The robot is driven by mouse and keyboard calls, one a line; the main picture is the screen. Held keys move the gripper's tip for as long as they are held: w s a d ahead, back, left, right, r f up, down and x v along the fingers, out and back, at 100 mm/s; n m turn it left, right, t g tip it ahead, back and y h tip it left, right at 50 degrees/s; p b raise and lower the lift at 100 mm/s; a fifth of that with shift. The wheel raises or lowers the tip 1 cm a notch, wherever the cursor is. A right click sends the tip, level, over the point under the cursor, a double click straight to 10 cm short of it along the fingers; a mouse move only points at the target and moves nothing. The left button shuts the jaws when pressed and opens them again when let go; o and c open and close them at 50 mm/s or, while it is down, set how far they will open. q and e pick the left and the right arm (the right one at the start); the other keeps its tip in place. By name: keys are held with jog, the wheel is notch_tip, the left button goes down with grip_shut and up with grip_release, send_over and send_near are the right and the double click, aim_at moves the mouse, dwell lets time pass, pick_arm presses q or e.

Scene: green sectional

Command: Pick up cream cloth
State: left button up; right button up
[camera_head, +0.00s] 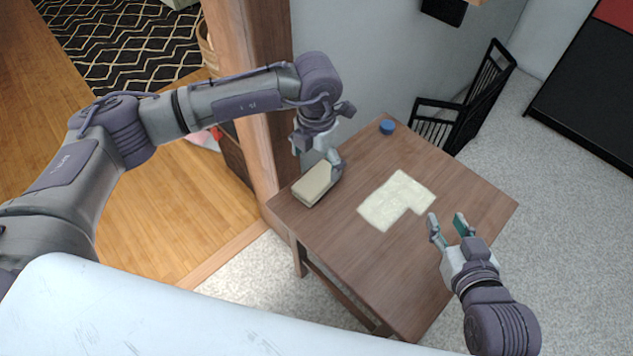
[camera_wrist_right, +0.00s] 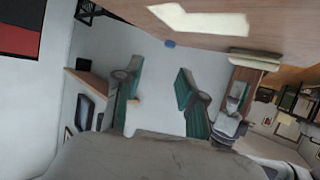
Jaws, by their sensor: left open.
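The cream cloth (camera_head: 397,199) lies flat on the brown wooden table (camera_head: 455,197), with a notch in its right side. It also shows in the right wrist view (camera_wrist_right: 200,22). My left gripper (camera_head: 317,160) is over the table's left part, next to a beige block-like object (camera_head: 314,184); its fingers are partly hidden and I see no clear grip on the block. My right gripper (camera_head: 448,226) is open and empty, to the lower right of the cloth and apart from it. Its two green-padded fingers are spread in the right wrist view (camera_wrist_right: 156,95).
A small blue round object (camera_head: 387,127) stands at the table's far corner. A black slatted chair (camera_head: 462,104) stands behind the table. A wooden post (camera_head: 258,100) rises at the table's left. The table's right and front parts are bare.

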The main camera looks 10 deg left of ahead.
aim_at(316, 179)
pick_arm(q)
jog(key=f+b, duration=0.1)
jog(key=f, duration=0.3)
jog(key=shift+s+f, duration=0.15)
jog(key=shift+s, duration=0.05)
jog(key=shift+f, duration=0.35)
jog(key=c, duration=1.1)
jog(key=shift+c, duration=0.2)
pick_arm(e)
notch_tip(316, 179, up, 6)
jog(key=w+a+t+y, duration=0.1)
jog(key=w+t, duration=0.1)
jog(key=t, duration=0.1)
jog(key=shift+w+a+t, duration=0.15)
jog(key=shift+a+t, duration=0.1)
jog(key=shift+t, duration=0.15)
